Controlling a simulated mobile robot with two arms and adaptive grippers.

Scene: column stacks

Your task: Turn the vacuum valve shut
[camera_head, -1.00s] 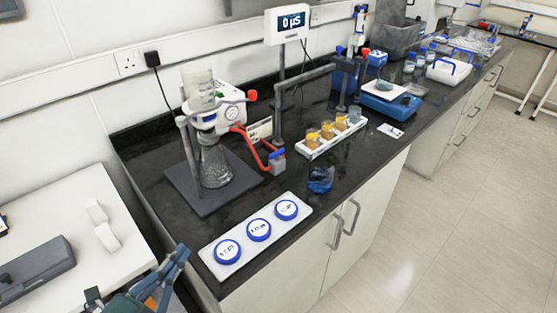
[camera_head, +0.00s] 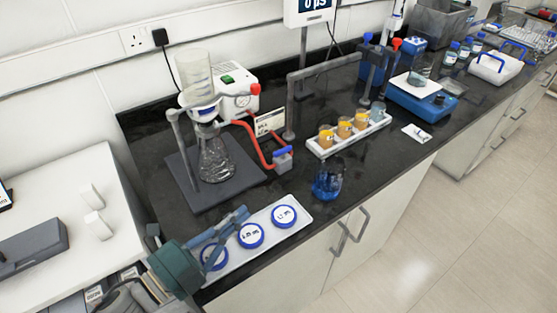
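The vacuum valve (camera_head: 283,160) is a small grey block with a blue handle on top, on the black bench. A red hose (camera_head: 258,148) runs to it from the glass filter flask (camera_head: 215,158), which stands on a dark base plate. My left gripper (camera_head: 240,214) comes in from the lower left, over the white tray of blue-rimmed round dishes. It is well short of the valve and not touching it. Its blue fingers show nearly edge-on, so their opening is unclear. My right gripper is out of view.
The white tray (camera_head: 270,248) lies at the bench's front edge. A beaker of blue liquid (camera_head: 327,180) stands right of it. A rack (camera_head: 349,138) of orange-filled beakers is behind. A grey post with a horizontal arm (camera_head: 290,105) rises behind the valve.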

